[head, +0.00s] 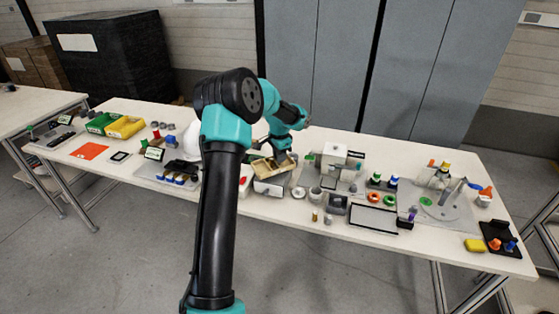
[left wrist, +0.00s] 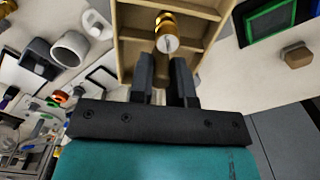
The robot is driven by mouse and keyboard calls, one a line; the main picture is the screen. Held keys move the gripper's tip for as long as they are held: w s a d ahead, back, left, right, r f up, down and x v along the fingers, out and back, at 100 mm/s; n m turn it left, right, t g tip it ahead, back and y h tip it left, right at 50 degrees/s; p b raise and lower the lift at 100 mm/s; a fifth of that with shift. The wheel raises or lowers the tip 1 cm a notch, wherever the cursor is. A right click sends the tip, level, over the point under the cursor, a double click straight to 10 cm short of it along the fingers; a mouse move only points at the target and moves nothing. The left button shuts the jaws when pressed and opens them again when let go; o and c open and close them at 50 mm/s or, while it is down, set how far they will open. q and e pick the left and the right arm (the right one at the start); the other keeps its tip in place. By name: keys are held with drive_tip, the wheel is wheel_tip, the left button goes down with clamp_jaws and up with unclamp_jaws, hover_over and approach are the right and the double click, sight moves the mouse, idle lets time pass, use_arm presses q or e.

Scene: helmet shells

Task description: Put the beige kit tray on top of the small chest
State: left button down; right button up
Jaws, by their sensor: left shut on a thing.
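The beige kit tray (head: 258,168) is an open, divided tray near the middle of the table. It fills the top of the left wrist view (left wrist: 124,50), with a brass-coloured piece (left wrist: 166,28) in it. My left gripper (head: 281,156) is shut on the tray, fingers (left wrist: 167,82) pointing down at its near side; the exact grip spot is partly hidden. A low whitish box (head: 268,188), which looks like the small chest, is directly below the tray in the head view. I cannot tell whether they touch. My right gripper is not in view.
A white machine (head: 333,157) and a grey cup (head: 315,194) stand just right of the tray. A white dome (head: 193,138) is to the left, partly behind my arm. Green (head: 101,122) and yellow bins (head: 125,127) are farther left. The table's front strip is mostly clear.

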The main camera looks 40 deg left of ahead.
use_arm(q)
drive_tip(key=shift+f, duration=1)
drive_tip(key=shift+f, duration=0.15)
drive_tip(key=c, duration=1.1)
unclamp_jaws()
wheel_tip(320, 180, up, 12)
drive_tip(key=shift+r, duration=0.15)
